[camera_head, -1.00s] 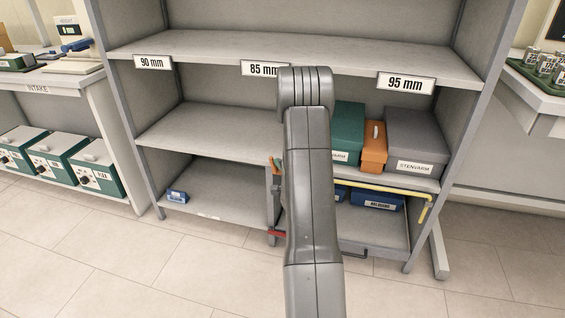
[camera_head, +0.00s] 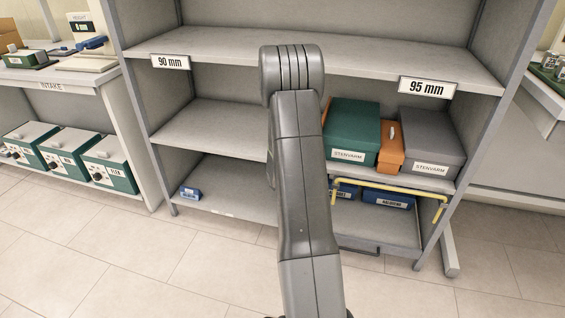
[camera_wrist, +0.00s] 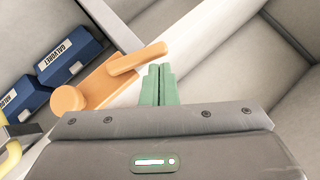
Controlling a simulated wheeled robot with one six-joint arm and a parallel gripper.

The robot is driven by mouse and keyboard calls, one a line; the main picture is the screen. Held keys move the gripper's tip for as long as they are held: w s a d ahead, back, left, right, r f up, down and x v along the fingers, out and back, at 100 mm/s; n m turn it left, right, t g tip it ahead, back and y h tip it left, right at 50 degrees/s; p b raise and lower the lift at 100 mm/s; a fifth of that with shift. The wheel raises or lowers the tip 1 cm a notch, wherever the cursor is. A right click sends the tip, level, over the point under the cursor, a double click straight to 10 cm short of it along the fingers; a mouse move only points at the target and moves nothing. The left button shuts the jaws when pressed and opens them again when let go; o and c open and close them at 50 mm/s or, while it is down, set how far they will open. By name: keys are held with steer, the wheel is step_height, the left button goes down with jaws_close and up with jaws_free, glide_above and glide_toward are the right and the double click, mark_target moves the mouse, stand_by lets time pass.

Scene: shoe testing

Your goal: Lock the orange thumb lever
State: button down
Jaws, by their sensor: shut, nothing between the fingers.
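The orange thumb lever (camera_wrist: 105,82) shows in the wrist view, left of centre, with a round knob at its lower left and a flat arm slanting up to the right. It sits against a pale grey shelf post (camera_wrist: 190,42). My gripper (camera_wrist: 158,70) has green fingers, shut together and empty. In the head view my own arm hides the lever and the fingers.
Blue boxes (camera_wrist: 68,54) lie left of the lever. A yellow bar (camera_head: 391,187) runs across the lower right shelf bay above blue boxes (camera_head: 388,201). Green (camera_head: 352,130), orange (camera_head: 391,150) and grey (camera_head: 428,140) boxes stand above. Floor in front is clear.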

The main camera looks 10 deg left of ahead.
steer(key=shift+d+r, duration=0.1)
steer(key=shift+r+p, duration=0.55)
steer(key=shift+r, duration=0.25)
steer(key=s+d+r+p, duration=0.1)
steer(key=s+r+p, duration=0.3)
steer(key=s+r, duration=0.3)
step_height(320, 180, up, 4)
steer(key=shift+d+f, duration=0.1)
steer(key=shift+d, duration=0.2)
